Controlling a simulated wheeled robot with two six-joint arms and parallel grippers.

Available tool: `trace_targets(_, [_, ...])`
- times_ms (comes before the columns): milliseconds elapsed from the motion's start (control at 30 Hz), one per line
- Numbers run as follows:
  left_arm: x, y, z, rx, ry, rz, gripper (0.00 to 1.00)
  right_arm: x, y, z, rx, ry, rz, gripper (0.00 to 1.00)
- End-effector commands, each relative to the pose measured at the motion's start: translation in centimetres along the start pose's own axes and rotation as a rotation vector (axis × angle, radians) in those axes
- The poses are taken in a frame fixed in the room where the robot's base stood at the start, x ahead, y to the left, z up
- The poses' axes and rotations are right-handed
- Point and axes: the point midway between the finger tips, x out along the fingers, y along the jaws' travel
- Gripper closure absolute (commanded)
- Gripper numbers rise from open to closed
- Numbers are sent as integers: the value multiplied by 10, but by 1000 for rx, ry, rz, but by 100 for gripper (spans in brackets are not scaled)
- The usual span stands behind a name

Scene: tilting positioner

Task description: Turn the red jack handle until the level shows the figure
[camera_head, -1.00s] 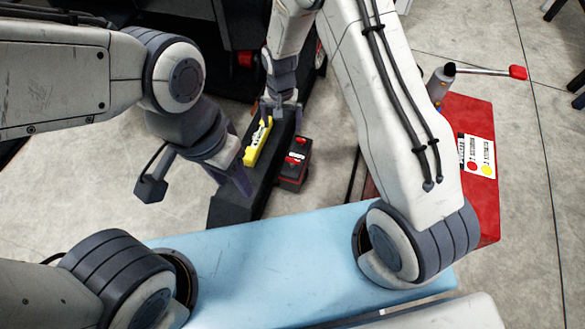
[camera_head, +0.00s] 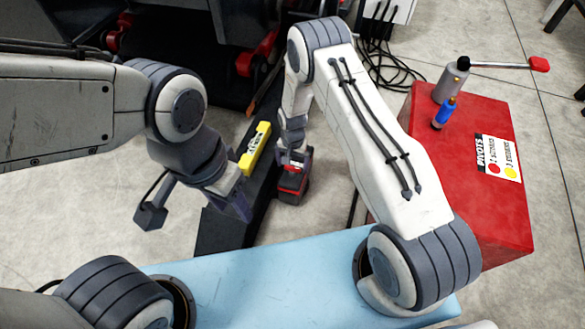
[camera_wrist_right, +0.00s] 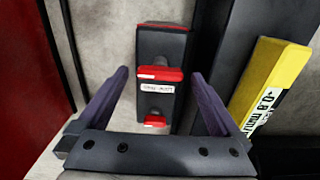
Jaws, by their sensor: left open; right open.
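A yellow level (camera_head: 256,150) lies on a dark beam (camera_head: 225,228). In the right wrist view the level (camera_wrist_right: 268,85) carries a label reading about -0.8 mm/m. A black block with red parts (camera_head: 291,190) stands beside the beam. In the right wrist view this block (camera_wrist_right: 160,45) has a red bar and a smaller red piece. My right gripper (camera_head: 293,158) is open above the block, its fingers (camera_wrist_right: 160,95) on either side of it with gaps. My left gripper (camera_head: 240,200) is open near the beam's left side. A rod's red grip (camera_head: 539,64) is at the upper right; I cannot tell which red part is the jack handle.
A red cabinet (camera_head: 480,215) stands at the right, with a grey cylinder (camera_head: 450,84), a blue bottle (camera_head: 444,113) and a sign (camera_head: 497,157) on it. A light-blue surface (camera_head: 300,275) lies in front. Black cables (camera_head: 392,70) lie on the floor behind.

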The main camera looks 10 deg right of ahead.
Motion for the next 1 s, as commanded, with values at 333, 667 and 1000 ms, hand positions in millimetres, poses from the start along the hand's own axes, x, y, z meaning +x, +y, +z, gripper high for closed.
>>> trace_targets(333, [4,0,0,0,0,0,50,9,0,0,0,1,-1,0])
trace_targets(667, [4,0,0,0,0,0,50,9,0,0,-1,1,0,81])
trace_targets(1000, [-1,0,0,0,0,0,50,8,0,0,-73,0,0,81])
